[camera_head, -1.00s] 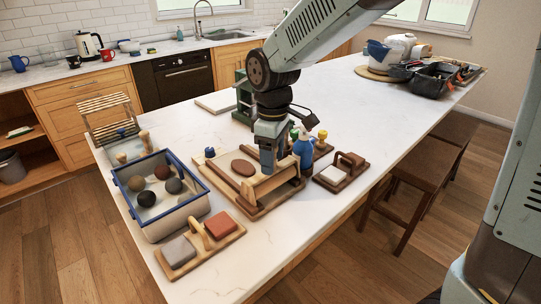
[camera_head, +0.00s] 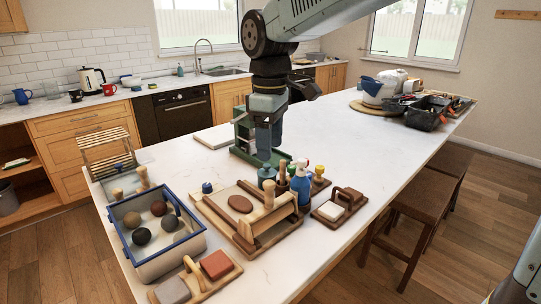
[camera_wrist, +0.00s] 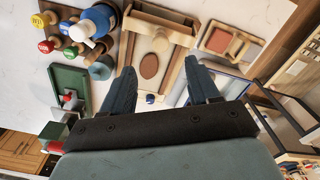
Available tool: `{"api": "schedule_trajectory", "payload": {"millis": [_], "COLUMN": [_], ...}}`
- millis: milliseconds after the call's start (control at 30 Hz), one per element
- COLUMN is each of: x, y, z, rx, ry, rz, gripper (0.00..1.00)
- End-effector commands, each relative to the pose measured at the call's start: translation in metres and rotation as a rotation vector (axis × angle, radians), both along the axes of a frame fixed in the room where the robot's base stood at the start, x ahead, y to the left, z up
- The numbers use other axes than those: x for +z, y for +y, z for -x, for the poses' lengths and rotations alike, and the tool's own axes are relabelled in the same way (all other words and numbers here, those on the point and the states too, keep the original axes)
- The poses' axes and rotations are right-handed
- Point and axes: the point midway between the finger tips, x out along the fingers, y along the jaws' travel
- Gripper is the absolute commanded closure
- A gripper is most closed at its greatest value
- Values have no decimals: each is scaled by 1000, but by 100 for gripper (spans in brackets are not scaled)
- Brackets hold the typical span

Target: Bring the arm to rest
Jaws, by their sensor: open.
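My gripper (camera_head: 264,153) hangs from my arm above the white counter, pointing down, with nothing seen between its fingers. In the head view it overlaps the front of a green stand (camera_head: 241,140) and sits behind the wooden tray (camera_head: 215,208) with the brown oval slab (camera_head: 241,204). In the wrist view the two fingers (camera_wrist: 160,85) are spread apart. The brown slab (camera_wrist: 149,66) and its wooden tray show beyond and between them, clear of the fingertips.
A blue-rimmed bin (camera_head: 158,258) of several clay balls stands front left. A blue bottle (camera_head: 301,186) and several coloured-top tools stand right of my gripper. A block holder (camera_head: 334,210) lies farther right. The counter behind is largely bare, with a black tool bin (camera_head: 432,112) far right.

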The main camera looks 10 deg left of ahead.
Motion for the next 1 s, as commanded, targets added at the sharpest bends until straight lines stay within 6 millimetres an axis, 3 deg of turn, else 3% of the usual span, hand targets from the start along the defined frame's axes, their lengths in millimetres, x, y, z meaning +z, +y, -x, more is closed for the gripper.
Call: {"api": "schedule_trajectory", "payload": {"millis": [167, 567, 800, 1000], "x": [8, 21, 17, 6], "y": [-17, -150, -222, -270], "z": [0, 19, 50, 82], "rx": [-53, -547, -862, -1107], "ry": [-18, -180, -279, -355], "rz": [-8, -99, -179, -254], "gripper": [40, 40, 40, 40]}}
